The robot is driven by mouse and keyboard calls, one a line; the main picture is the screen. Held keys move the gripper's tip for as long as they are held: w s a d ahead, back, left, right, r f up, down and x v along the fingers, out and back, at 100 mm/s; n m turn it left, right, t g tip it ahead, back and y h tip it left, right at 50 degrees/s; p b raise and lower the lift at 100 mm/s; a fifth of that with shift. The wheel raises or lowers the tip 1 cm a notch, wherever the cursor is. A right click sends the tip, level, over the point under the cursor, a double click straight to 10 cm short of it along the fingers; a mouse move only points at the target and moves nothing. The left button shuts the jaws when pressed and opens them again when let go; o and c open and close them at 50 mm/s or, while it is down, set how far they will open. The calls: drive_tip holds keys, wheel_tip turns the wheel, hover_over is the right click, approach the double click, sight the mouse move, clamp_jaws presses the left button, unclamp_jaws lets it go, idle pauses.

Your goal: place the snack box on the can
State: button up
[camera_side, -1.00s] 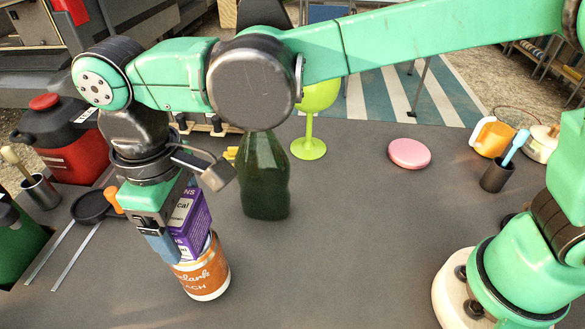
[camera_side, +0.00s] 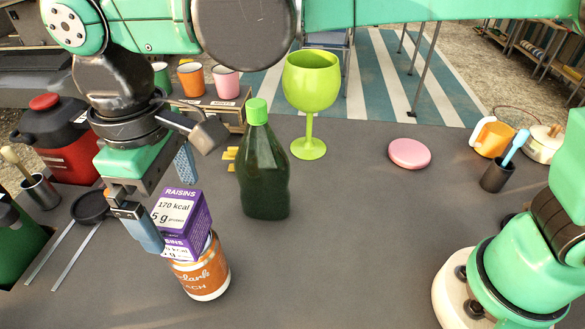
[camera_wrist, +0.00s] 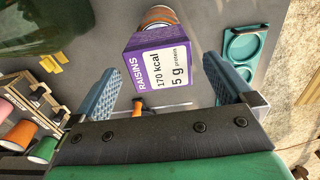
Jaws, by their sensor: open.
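The snack box (camera_side: 181,222), a purple raisins box, sits upright on top of the orange can (camera_side: 201,273) in the side view. The can stands on the grey table. My gripper (camera_side: 170,205) is open, with its fingers spread apart around and above the box. In the wrist view the box (camera_wrist: 165,66) lies between and beyond the two blue fingers of my gripper (camera_wrist: 163,92), with gaps on both sides. Part of the can (camera_wrist: 160,15) shows behind the box. The box's lower left edge is partly hidden by a finger in the side view.
A dark green bottle (camera_side: 264,170) stands right of the can, with a lime goblet (camera_side: 311,85) behind it. A pink disc (camera_side: 409,153) and dark cup (camera_side: 497,175) lie further right. The front middle table is clear.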

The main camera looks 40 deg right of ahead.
sight(175, 205)
wheel_tip(175, 205, up, 8)
drive_tip(key=shift+f, duration=0.1)
drive_tip(key=shift+d, duration=0.15)
drive_tip(key=w+d+f+m+t+y, duration=0.1)
drive_tip(key=d+m+t, duration=0.1)
drive_tip(key=d, duration=0.6)
drive_tip(key=w+d+f+m+t, duration=0.1)
drive_tip(key=w+d+m+t, duration=0.15)
drive_tip(key=d, duration=0.55)
drive_tip(key=s+d+f+m+t+h, duration=0.1)
drive_tip(key=s+d+f+m, duration=0.3)
drive_tip(key=d+f, duration=0.4)
drive_tip(key=s+d+t, duration=0.1)
drive_tip(key=d, duration=0.2)
drive_tip(key=shift+s+d+f+t, duration=0.15)
drive_tip(key=shift+s+d+t, duration=0.05)
drive_tip(key=shift+t, duration=0.15)
